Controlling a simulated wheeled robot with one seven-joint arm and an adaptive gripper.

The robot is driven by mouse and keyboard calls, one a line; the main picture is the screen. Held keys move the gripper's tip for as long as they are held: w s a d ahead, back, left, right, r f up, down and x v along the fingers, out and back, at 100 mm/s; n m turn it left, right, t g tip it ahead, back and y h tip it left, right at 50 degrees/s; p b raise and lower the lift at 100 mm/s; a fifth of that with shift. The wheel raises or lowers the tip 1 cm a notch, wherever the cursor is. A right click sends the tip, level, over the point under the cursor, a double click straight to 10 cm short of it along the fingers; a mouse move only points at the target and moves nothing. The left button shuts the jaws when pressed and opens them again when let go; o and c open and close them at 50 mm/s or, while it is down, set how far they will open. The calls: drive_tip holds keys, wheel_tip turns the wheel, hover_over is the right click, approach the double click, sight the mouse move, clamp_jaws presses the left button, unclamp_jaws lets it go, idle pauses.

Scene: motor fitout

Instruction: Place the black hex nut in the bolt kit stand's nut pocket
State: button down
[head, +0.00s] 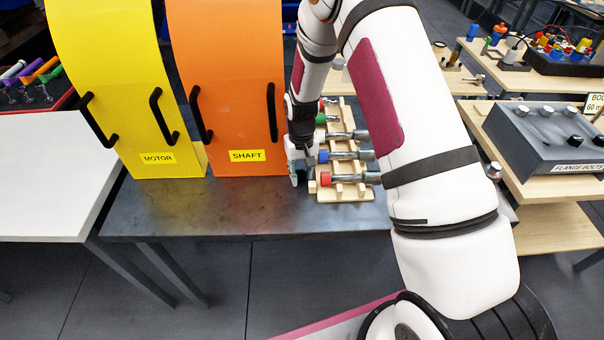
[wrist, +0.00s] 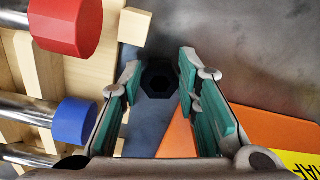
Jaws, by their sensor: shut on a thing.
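The black hex nut (wrist: 158,78) shows between my fingertips in the wrist view, its dark hole facing the camera. My gripper (wrist: 158,72) is shut on it, with green pads on either side. In the head view my gripper (head: 298,177) is low over the dark table, at the left edge of a wooden rack; the nut cannot be made out there. A dark grey sloped stand (head: 528,140) labelled FLANGE BOLTS, which seems to be the bolt kit stand, is at the right. It carries several silver and black round pieces; I cannot tell which spot is the nut pocket.
The wooden rack (head: 345,194) holds metal shafts with red (head: 326,179), blue and green ends, close beside my gripper. Orange SHAFT (head: 232,100) and yellow MOTOR (head: 110,90) panels stand left. The table's front left is clear. My arm hides part of the table's right side.

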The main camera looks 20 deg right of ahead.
drive_tip(key=shift+f, duration=0.25)
drive_tip(key=shift+f, duration=0.15)
drive_tip(key=c, duration=1.5)
unclamp_jaws()
